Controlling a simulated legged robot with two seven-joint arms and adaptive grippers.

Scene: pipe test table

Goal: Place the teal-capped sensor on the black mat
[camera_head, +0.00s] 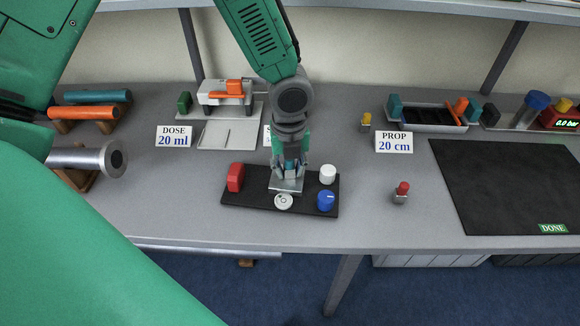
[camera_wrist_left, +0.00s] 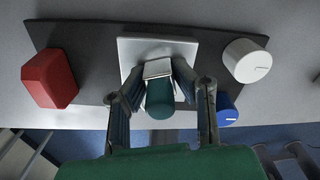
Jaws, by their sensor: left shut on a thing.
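The teal-capped sensor (camera_wrist_left: 160,100) stands over a square silver plate on a dark panel in the left wrist view. Its teal cap also shows small between the fingers in the head view (camera_head: 291,166). My left gripper (camera_head: 290,172) reaches down and is shut on the sensor; its two fingers (camera_wrist_left: 159,84) press on it from both sides. Whether the sensor touches the plate is unclear. The black mat (camera_head: 500,180) lies bare at the right of the table, with a green DONE label at its front edge. My right gripper is not in view.
The dark panel (camera_head: 240,199) carries a red block (camera_head: 236,177), a white knob (camera_head: 327,174), a blue knob (camera_head: 326,201) and a round dial (camera_head: 283,202). A red-capped sensor (camera_head: 401,193) stands between panel and mat. A tray (camera_head: 430,118) and a yellow-capped piece (camera_head: 366,122) are behind.

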